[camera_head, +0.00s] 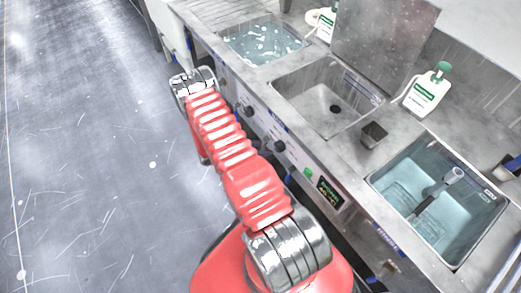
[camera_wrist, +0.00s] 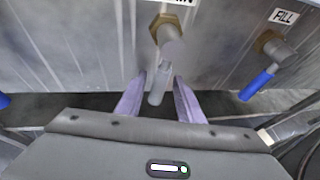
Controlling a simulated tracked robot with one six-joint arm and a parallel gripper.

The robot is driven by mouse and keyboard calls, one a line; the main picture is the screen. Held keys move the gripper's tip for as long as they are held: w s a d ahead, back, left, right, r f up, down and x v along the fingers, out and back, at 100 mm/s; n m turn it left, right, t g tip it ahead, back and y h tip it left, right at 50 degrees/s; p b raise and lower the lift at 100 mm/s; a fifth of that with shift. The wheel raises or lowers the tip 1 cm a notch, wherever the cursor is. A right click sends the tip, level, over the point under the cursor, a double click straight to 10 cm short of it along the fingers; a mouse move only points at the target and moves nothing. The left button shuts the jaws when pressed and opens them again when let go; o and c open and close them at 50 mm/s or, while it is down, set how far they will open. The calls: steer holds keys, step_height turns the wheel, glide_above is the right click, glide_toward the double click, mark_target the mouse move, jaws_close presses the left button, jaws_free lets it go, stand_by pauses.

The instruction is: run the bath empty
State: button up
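In the wrist view, my gripper (camera_wrist: 159,82) is open. Its two purple fingers stand either side of the pale grey handle (camera_wrist: 157,90) of a valve with a brass fitting (camera_wrist: 168,28). The handle points down, with a small gap to each finger. The label above this valve is mostly cut off; it ends in "N". In the head view, the left basin (camera_head: 238,60) holds foamy water and the right basin (camera_head: 468,248) holds clear bluish water with a grey-handled tool (camera_head: 438,193). The middle basin (camera_head: 300,98) looks empty, its drain hole showing. My gripper is hidden there.
A second valve with a blue handle (camera_wrist: 258,84) sits right of the fingers, under a "FILL" label (camera_wrist: 285,17). Another blue piece (camera_wrist: 4,100) shows at the left edge. White bottles (camera_head: 427,92) stand on the bench. The floor (camera_head: 85,150) at left is clear.

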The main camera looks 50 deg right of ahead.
steer(key=shift+a, duration=0.1)
steer(key=v, duration=1.3)
steer(key=shift+w+a, duration=0.25)
steer(key=shift+r, duration=0.1)
steer(key=shift+c, duration=0.2)
